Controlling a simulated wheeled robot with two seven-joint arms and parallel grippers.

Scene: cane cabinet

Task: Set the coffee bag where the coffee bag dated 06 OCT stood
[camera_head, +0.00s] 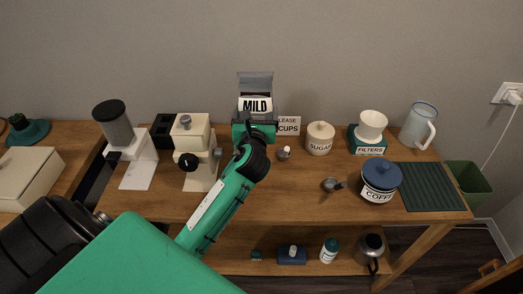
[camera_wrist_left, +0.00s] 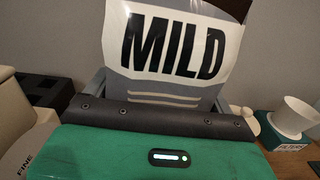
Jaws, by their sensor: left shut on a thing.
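A dark grey coffee bag (camera_head: 256,86) with a white label reading MILD stands out above my left gripper (camera_head: 253,132) in the head view. The left gripper is shut on this bag near the back of the table. In the left wrist view the coffee bag (camera_wrist_left: 176,97) fills the upper middle, behind the green gripper body (camera_wrist_left: 160,152). The bag's lower part is hidden by the gripper, so I cannot tell whether it touches the table. No date marking is readable. My right gripper is not in view.
Left of the bag are an espresso machine (camera_head: 197,150) and a grinder (camera_head: 125,140). Right are a sign (camera_head: 289,126), a sugar jar (camera_head: 320,139), a filters box (camera_head: 368,148), a jug (camera_head: 419,125) and a blue-lidded coffee jar (camera_head: 380,182). The table's front middle (camera_head: 285,205) is clear.

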